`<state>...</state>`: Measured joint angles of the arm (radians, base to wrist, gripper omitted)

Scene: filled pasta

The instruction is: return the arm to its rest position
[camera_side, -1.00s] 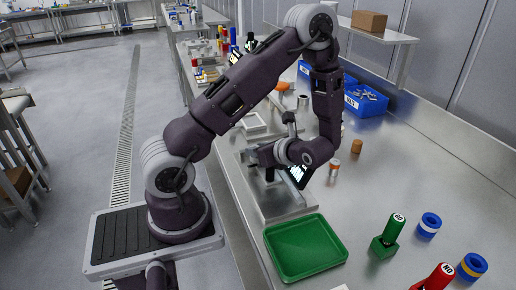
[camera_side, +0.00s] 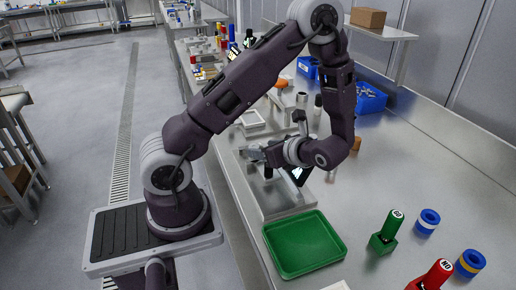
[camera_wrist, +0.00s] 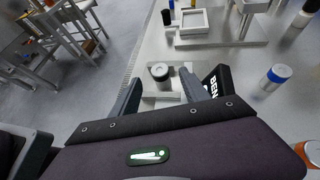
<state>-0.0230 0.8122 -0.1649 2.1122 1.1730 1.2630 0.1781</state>
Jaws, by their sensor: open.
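My gripper (camera_side: 254,156) is at the left end of my folded arm, low over the near left edge of the steel bench (camera_side: 380,180) in the side view. In the wrist view my gripper (camera_wrist: 160,92) shows two dark fingers spread apart, with nothing held between them.
A green tray (camera_side: 305,246) lies on the bench front. Green (camera_side: 388,232) and red (camera_side: 436,275) stamps and blue rings (camera_side: 427,222) stand right of it. Blue bins (camera_side: 368,97) are at the back. A white square frame (camera_wrist: 192,22) and blue-topped cylinder (camera_wrist: 275,76) show in the wrist view.

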